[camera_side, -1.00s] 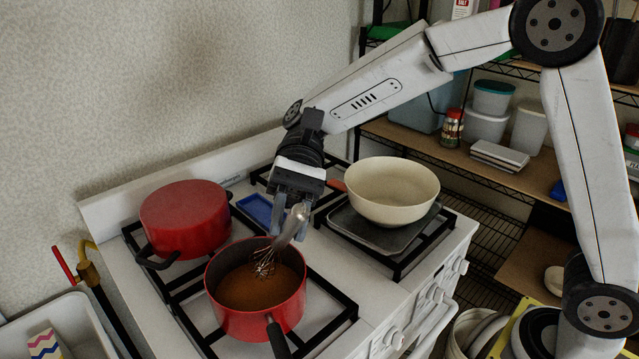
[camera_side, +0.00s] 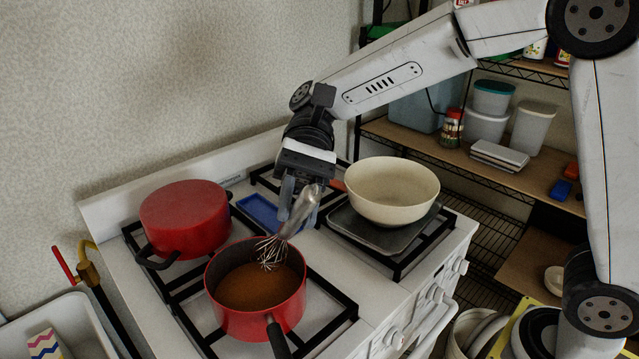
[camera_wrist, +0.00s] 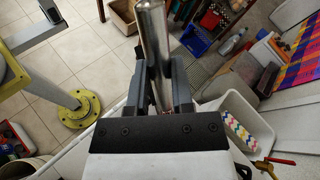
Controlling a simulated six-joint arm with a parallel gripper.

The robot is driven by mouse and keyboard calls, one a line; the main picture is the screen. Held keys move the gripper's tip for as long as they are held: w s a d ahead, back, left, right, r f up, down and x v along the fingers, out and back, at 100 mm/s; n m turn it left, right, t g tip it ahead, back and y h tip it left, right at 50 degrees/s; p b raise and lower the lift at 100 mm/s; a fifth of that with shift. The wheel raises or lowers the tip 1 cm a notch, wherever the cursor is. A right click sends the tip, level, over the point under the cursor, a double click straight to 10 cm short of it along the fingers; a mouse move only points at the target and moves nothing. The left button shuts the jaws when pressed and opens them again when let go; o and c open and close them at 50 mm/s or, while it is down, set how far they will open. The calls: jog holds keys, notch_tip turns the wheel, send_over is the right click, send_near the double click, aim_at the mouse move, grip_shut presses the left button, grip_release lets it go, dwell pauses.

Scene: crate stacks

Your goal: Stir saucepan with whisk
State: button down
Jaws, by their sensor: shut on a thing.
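The red saucepan (camera_side: 236,317) stands on the front burner grate and holds a brown-orange liquid (camera_side: 252,288). My gripper (camera_side: 299,203) is shut on the metal handle of the whisk (camera_side: 292,222), above the saucepan's back right rim. The whisk is tilted, and its wire head (camera_side: 270,252) hangs at the back right inside of the saucepan opening. I cannot tell whether the wires touch the liquid. In the wrist view the handle (camera_wrist: 153,50) stands between my gripper's two fingers (camera_wrist: 158,90); the saucepan is not visible there.
A blue tray (camera_side: 262,213) lies on the stove behind the whisk. The saucepan's black handle (camera_side: 278,338) points forward.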

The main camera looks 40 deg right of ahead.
jog(key=shift+r, duration=0.1)
jog(key=shift+r, duration=2.45)
jog(key=shift+f, duration=0.1)
